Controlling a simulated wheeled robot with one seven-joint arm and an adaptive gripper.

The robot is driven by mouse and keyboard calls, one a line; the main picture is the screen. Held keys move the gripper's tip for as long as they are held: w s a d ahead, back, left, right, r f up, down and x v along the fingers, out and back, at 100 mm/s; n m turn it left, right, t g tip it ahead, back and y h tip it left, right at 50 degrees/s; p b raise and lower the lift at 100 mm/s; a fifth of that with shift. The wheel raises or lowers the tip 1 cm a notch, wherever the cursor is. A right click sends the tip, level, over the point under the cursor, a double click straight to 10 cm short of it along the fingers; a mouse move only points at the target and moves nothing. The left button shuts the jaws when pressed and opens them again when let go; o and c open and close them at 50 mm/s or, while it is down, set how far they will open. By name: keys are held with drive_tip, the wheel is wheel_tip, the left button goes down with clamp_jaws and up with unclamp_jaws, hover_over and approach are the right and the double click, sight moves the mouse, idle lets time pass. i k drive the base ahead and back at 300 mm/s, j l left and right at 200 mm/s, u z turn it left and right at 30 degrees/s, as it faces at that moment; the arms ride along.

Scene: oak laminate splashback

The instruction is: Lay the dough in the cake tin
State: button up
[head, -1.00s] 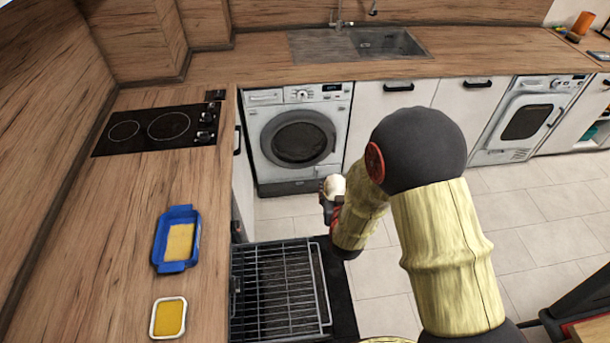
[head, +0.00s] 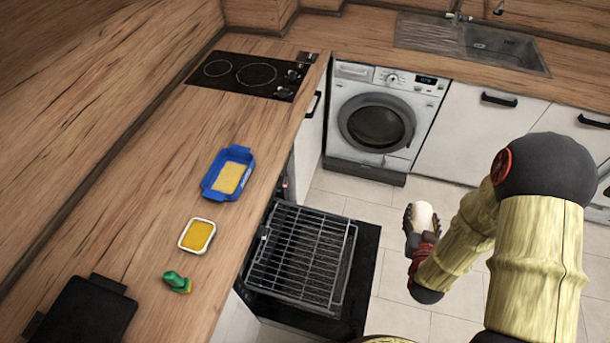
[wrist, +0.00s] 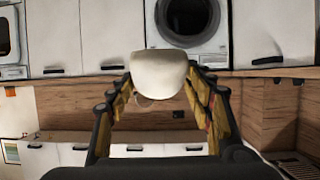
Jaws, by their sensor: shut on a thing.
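My gripper (head: 419,237) is shut on the dough (head: 424,216), a smooth whitish lump. It holds the dough up over the floor, right of the open oven. In the wrist view the dough (wrist: 160,72) sits between the two fingers and hides part of the room behind. A blue rectangular dish with end handles (head: 210,187), likely the cake tin, stands on the left counter with a yellow inside. A smaller white-rimmed dish (head: 184,245) with a yellow inside stands nearer. I cannot tell for certain which is the tin. My gripper is well right of both.
An open oven door with a wire rack (head: 300,262) lies between my gripper and the left counter (head: 150,190). A green stamp-like object (head: 177,283) and a black flat thing (head: 85,315) are on the counter. A hob (head: 248,76) lies behind.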

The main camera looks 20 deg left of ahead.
sight(230, 177)
drive_tip(key=i+l+u, duration=0.15)
drive_tip(key=l+u, duration=0.15)
drive_tip(key=i+l+u, duration=0.1)
drive_tip(key=l+u, duration=0.2)
drive_tip(key=l, duration=0.15)
drive_tip(key=i+l+u, duration=0.1)
drive_tip(key=l+u, duration=0.2)
drive_tip(key=i+l+u, duration=0.8)
drive_tip(key=l, duration=0.35)
drive_tip(key=i, duration=0.05)
